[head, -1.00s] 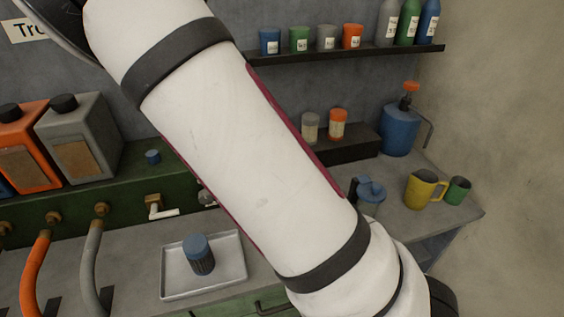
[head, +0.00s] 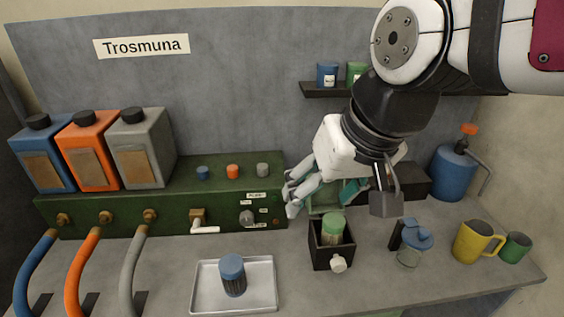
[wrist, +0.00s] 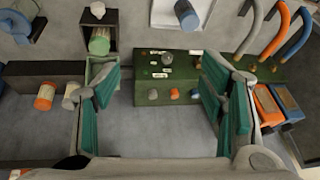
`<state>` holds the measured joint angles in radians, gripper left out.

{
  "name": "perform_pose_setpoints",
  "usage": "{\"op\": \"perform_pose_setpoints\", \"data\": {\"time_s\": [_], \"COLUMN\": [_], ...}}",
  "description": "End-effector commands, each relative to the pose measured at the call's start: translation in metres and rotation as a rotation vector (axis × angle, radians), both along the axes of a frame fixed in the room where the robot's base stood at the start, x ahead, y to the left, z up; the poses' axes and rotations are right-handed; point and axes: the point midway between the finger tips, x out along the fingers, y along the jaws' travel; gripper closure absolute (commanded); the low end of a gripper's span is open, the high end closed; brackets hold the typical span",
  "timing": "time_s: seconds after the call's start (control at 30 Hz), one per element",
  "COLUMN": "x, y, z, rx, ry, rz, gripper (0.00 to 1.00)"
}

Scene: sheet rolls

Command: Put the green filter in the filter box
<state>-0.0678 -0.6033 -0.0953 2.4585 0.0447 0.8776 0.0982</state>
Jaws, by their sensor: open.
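The green filter (head: 332,226), with a green cap and a pale body, stands in a small dark open box (head: 320,256) with a white knob on its front. This looks like the filter box. The cap rises above the rim; I cannot tell whether the filter is fully seated. The wrist view shows the filter (wrist: 100,42) and the dark box (wrist: 83,30) at upper left. My gripper (head: 300,192) is open and empty behind and above the box. In the wrist view my gripper (wrist: 160,80) has its teal-padded fingers spread, with the filter outside the gap.
A blue-capped filter (head: 233,275) stands on a metal tray (head: 205,298) to the left. A glass jar (head: 410,250) and yellow mug (head: 472,243) stand at right. A green console (head: 130,205) runs behind. Orange (wrist: 45,97) and pale (wrist: 70,95) filters are near my gripper.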

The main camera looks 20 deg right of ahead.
Motion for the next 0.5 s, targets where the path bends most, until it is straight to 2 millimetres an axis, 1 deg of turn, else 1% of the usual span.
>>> {"op": "perform_pose_setpoints", "data": {"time_s": [0.03,0.1,0.2,0.5], "x": [-0.008,-0.017,-0.024,-0.027], "y": [-0.001,-0.001,-0.002,-0.002], "z": [0.005,0.009,0.012,0.013], "rx": [-0.037,-0.083,-0.126,-0.143], "ry": [-0.031,-0.059,-0.081,-0.088], "rz": [0.028,0.065,0.097,0.109], "gripper": [0.36,0.36,0.36,0.36]}}
